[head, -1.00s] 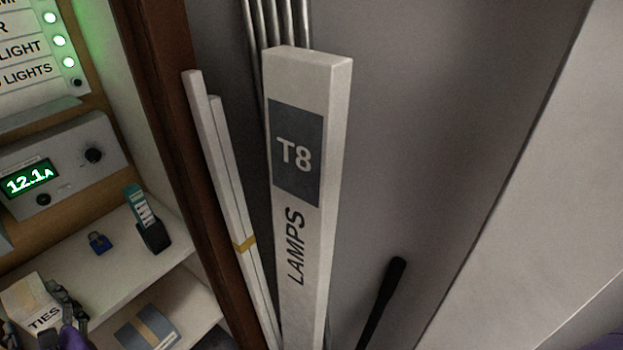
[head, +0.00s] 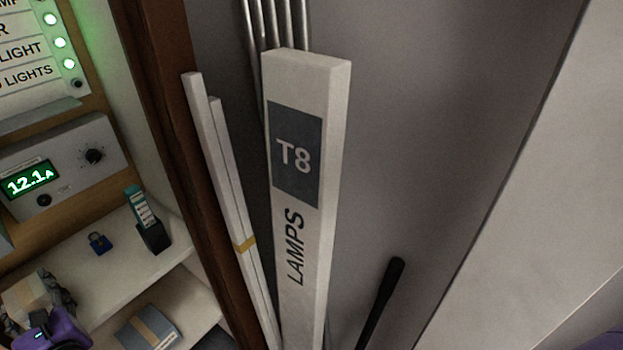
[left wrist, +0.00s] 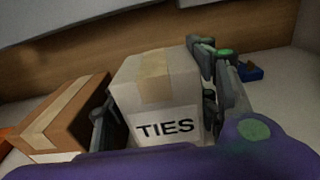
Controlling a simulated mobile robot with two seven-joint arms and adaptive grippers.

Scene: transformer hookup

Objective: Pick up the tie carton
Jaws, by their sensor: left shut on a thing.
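The tie carton (left wrist: 160,95) is a small white box with a tan tape strip and the word TIES on its front. It fills the middle of the left wrist view. My left gripper (left wrist: 160,110) has one finger on each side of the carton and is shut on it. In the head view the carton (head: 27,294) shows at the lower left, partly hidden by my left gripper (head: 40,305). I cannot tell whether the carton is clear of the shelf.
A brown carton (left wrist: 66,118) stands left of the tie carton in the left wrist view. A tall T8 lamps box (head: 306,200) leans to the right.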

